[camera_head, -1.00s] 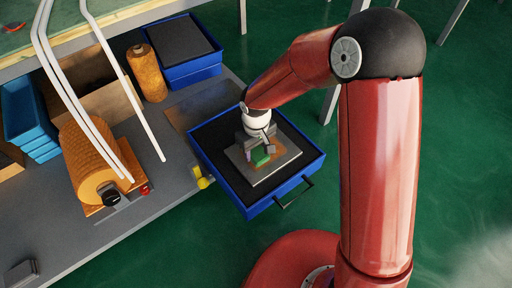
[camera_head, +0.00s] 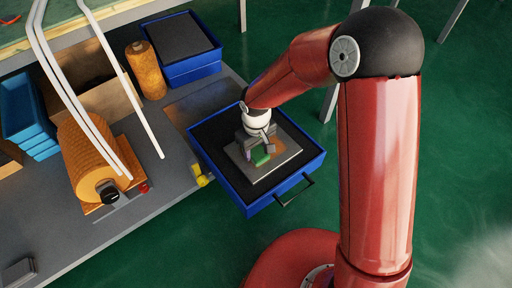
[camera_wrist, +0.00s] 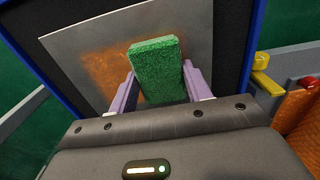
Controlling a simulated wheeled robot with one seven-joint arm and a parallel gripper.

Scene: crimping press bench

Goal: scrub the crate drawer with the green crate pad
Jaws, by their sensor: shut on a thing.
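The crate drawer is a blue open drawer (camera_head: 250,210) with a dark lining, pulled out from the bench. A grey plate (camera_head: 288,153) with a rusty orange stain (camera_wrist: 112,65) lies in it. The green crate pad (camera_head: 261,156) also shows in the wrist view (camera_wrist: 157,70). My gripper (camera_head: 258,147) is shut on the pad, with its purple fingers on either side in the wrist view. The pad is over the plate and covers part of the stain. I cannot tell whether it touches the plate.
A blue crate (camera_head: 190,70) stands on the bench behind the drawer. White tubes (camera_head: 85,90) run down over the bench. A yellow part (camera_head: 203,180) sits beside the drawer.

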